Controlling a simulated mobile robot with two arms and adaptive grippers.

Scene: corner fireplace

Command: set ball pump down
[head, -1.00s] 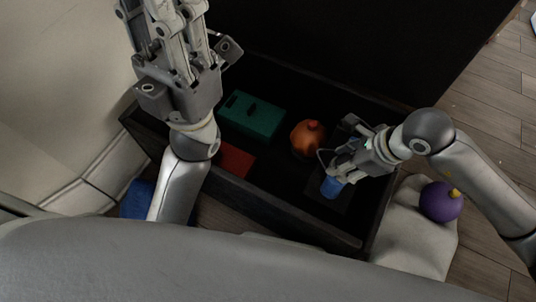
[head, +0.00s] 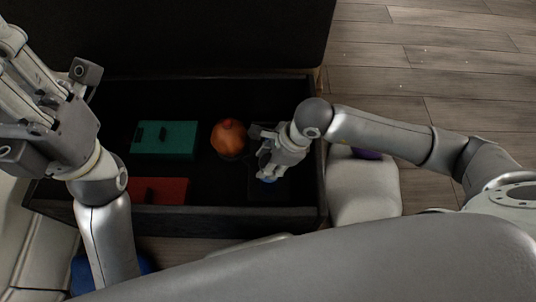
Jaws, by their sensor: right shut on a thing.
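The ball pump (head: 268,180) seems to be the small blue thing at the fingertips of my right gripper (head: 266,172). My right gripper is shut on it, low inside the dark open chest, in the right part. The fingers and wrist hide most of the pump. I cannot tell whether it touches the chest floor. My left gripper (head: 22,62) is raised at the far left, outside the chest, away from the pump. Its fingers run to the picture's edge, so its opening is unclear.
The chest (head: 322,190) has a raised dark lid (head: 180,35) behind it. Inside are a green box (head: 178,140), a red box (head: 160,190) and an orange round thing (head: 228,138), close left of my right gripper. A pale cushion (head: 362,190) and a mostly hidden purple thing (head: 367,154) are to the right.

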